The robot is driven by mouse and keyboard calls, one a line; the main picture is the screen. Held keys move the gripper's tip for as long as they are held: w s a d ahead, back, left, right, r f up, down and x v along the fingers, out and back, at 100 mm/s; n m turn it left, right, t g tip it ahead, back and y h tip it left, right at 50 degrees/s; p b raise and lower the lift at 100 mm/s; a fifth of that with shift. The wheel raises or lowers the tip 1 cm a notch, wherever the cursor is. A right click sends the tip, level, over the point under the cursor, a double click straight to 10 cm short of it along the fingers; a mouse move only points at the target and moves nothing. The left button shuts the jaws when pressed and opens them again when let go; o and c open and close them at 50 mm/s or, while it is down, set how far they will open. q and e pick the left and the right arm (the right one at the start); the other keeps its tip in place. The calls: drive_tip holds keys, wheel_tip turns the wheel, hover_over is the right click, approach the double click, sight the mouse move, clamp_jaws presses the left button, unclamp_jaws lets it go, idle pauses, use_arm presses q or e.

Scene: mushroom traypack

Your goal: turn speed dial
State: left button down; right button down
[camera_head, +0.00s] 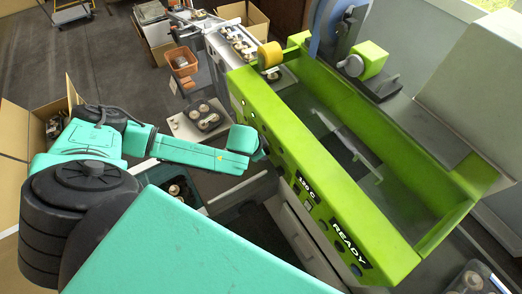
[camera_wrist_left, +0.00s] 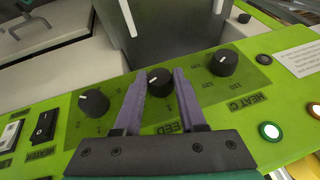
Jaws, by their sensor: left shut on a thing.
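The speed dial (camera_wrist_left: 158,82) is a round black knob with a white pointer mark on the green control panel. It sits in the middle of the wrist view, above a partly covered label of which "EED" shows. My left gripper (camera_wrist_left: 160,76) is shut on this dial, with one purple finger on each side of it. In the head view my left gripper (camera_head: 262,153) reaches the near face of the green machine (camera_head: 315,185); the dial is mostly hidden there. My right gripper is not in view.
A heat dial (camera_wrist_left: 223,62) is to the right of the speed dial, another black dial (camera_wrist_left: 94,103) to its left. A black rocker switch (camera_wrist_left: 44,125) and lit buttons (camera_wrist_left: 268,131) are nearby. Below my left arm stands a dark crate (camera_head: 160,175) holding mushrooms.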

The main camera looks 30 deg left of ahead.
use_arm(q)
drive_tip(key=t+y+b, duration=0.1)
drive_tip(key=y, duration=0.1)
drive_tip(key=m+t+y+b, duration=0.1)
drive_tip(key=t+y+b, duration=0.1)
drive_tip(key=y, duration=0.1)
drive_tip(key=d+f+m+t+y+b, duration=0.1)
drive_tip(key=t+y+b, duration=0.1)
drive_tip(key=shift+s, duration=0.3)
drive_tip(key=shift+t, duration=0.3)
idle(0.4)
drive_tip(key=shift+c, duration=2.4)
unclamp_jaws()
